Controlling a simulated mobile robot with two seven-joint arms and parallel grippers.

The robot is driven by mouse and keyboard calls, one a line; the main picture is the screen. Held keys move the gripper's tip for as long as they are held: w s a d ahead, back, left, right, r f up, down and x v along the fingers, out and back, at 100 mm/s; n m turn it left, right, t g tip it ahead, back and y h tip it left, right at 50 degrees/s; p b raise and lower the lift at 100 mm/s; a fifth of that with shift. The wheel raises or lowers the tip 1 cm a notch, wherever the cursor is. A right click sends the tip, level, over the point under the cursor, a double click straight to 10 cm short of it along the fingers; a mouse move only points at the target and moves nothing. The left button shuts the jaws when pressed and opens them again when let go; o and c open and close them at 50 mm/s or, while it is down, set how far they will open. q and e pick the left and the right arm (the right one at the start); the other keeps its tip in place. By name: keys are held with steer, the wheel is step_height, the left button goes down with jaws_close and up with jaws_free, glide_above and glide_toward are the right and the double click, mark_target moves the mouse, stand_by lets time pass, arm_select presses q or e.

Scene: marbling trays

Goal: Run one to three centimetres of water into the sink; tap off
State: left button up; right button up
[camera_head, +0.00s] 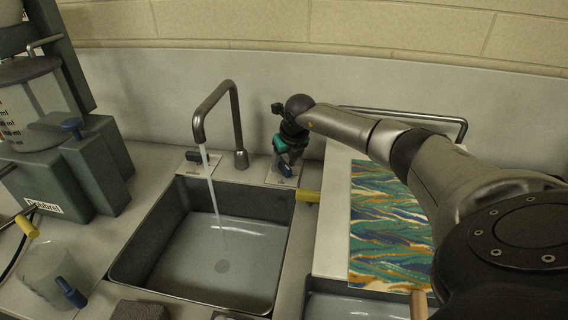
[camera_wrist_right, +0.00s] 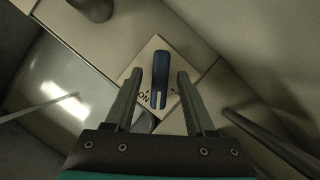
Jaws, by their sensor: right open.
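The grey sink (camera_head: 135,256) is in the middle of the head view. A curved metal tap (camera_head: 237,120) stands behind it, and a thin stream of water (camera_head: 212,190) runs from its spout into the sink. A pale, shiny layer covers the bottom, with the round drain showing through; I cannot tell its depth. My right gripper (camera_head: 287,160) is over the plate right of the tap. In the wrist view the open fingers of my right gripper (camera_wrist_right: 160,102) stand either side of a blue lever (camera_wrist_right: 161,72) on a white plate marked ON, apparently without gripping it. My left gripper is out of view.
A second lever plate (camera_head: 192,169) lies left of the tap. A marbled sheet (camera_head: 385,225) lies on a pale board under my right arm. A clear container (camera_head: 48,272) and a grey-green apparatus (camera_head: 60,165) stand at left.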

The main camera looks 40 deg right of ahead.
jaws_close()
stand_by(0.5)
